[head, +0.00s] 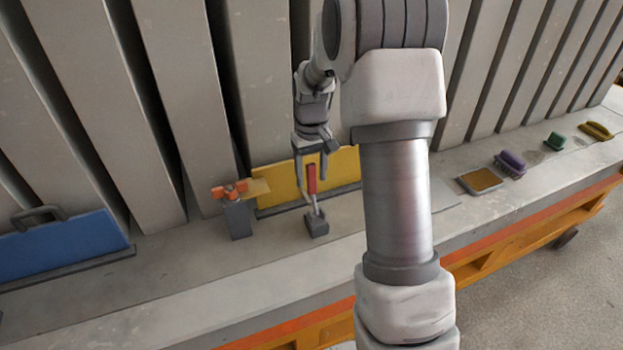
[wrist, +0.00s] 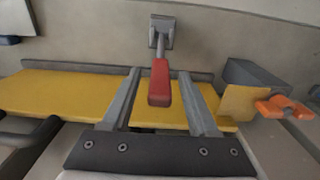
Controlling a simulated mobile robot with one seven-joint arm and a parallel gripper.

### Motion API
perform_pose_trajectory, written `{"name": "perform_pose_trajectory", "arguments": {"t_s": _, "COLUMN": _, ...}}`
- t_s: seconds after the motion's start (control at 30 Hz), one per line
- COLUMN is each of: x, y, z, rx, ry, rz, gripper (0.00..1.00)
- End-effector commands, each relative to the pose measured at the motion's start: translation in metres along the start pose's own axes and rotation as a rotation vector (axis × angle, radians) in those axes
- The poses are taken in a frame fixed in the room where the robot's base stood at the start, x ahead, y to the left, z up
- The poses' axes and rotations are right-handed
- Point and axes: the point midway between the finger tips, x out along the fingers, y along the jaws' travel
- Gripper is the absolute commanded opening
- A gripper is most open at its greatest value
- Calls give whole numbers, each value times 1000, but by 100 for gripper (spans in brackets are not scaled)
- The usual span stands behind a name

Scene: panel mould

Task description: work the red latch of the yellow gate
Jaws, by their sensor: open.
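The red latch (head: 311,179) is an upright red handle on a small grey base in front of the yellow gate (head: 276,185). My gripper (head: 311,180) is open and comes down from above at the latch. In the wrist view the red latch (wrist: 160,84) lies between the two spread fingers of my gripper (wrist: 168,100), with a gap on each side. The yellow gate (wrist: 60,95) runs behind the fingers there. My arm hides the gate's right part in the head view.
An orange knob on a grey post (head: 236,205) stands just left of the gate. A blue panel with a handle (head: 60,245) is at the far left. Tall grey panels stand behind.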

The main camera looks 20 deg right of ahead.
Motion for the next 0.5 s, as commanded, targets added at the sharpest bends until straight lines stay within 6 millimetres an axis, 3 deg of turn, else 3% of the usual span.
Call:
{"name": "perform_pose_trajectory", "arguments": {"t_s": 0.13, "x": 11, "y": 0, "z": 0, "rx": 0, "ry": 0, "rz": 0, "gripper": 60}}
{"name": "perform_pose_trajectory", "arguments": {"t_s": 0.43, "x": 13, "y": 0, "z": 0, "rx": 0, "ry": 1, "rz": 0, "gripper": 60}}
{"name": "perform_pose_trajectory", "arguments": {"t_s": 0.5, "x": 13, "y": 0, "z": 0, "rx": 0, "ry": 1, "rz": 0, "gripper": 49}}
